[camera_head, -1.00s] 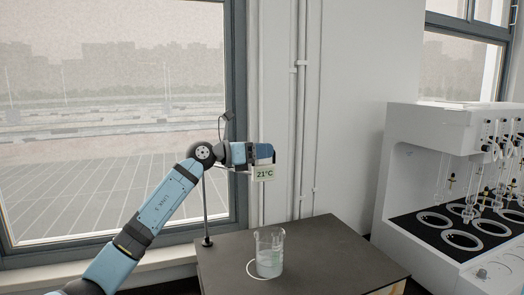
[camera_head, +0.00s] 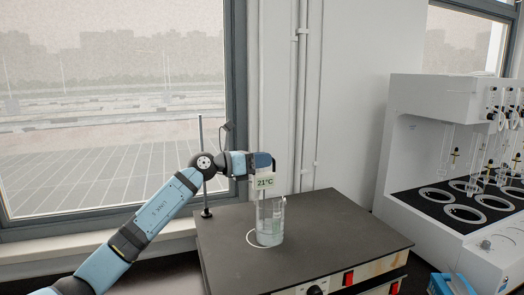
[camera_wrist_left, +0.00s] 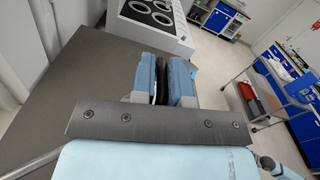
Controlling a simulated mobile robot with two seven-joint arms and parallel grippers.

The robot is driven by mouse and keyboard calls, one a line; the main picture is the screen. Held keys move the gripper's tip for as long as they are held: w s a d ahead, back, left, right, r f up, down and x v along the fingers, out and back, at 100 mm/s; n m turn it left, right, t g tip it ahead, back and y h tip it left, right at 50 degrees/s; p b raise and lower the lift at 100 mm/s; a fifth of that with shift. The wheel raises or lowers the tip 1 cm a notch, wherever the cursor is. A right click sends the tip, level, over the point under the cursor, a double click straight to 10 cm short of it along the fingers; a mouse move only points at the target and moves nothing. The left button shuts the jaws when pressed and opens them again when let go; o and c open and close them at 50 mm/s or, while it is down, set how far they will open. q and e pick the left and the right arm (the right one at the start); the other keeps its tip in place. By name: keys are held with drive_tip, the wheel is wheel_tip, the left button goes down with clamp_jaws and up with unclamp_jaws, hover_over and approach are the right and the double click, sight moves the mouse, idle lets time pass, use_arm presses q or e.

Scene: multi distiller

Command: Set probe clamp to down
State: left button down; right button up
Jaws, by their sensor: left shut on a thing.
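My left gripper (camera_head: 264,163) is shut on the probe clamp, which the fingers mostly hide in the head view. In the left wrist view the blue-padded fingers (camera_wrist_left: 166,80) close on a dark narrow part, the probe clamp (camera_wrist_left: 161,82). A small display reading 21°C (camera_head: 264,183) hangs just below the fingers. The glass beaker (camera_head: 270,222) with pale liquid stands directly below it on the dark hotplate top (camera_head: 335,225). The thin upright stand rod (camera_head: 201,135) rises at the hotplate's back left corner, behind my left arm. My right gripper is out of view.
A white multi-position distiller (camera_head: 400,130) with glassware stands at the right. A window (camera_head: 110,100) and a wall with pipes (camera_head: 303,90) are behind. Red switches (camera_head: 348,278) sit on the hotplate front. The hotplate top right of the beaker is clear.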

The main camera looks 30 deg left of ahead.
use_arm(q)
drive_tip(key=shift+d+f, duration=0.2)
drive_tip(key=shift+f, duration=0.25)
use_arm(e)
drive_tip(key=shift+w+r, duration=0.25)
use_arm(q)
drive_tip(key=c, duration=1.2)
unclamp_jaws()
drive_tip(key=shift+s, duration=0.1)
drive_tip(key=shift+a+r, duration=0.1)
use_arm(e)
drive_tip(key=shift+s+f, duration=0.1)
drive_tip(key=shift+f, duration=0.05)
use_arm(q)
drive_tip(key=shift+s+a, duration=0.15)
drive_tip(key=shift+a, duration=0.05)
drive_tip(key=b+v, duration=0.2)
drive_tip(key=v, duration=1.1)
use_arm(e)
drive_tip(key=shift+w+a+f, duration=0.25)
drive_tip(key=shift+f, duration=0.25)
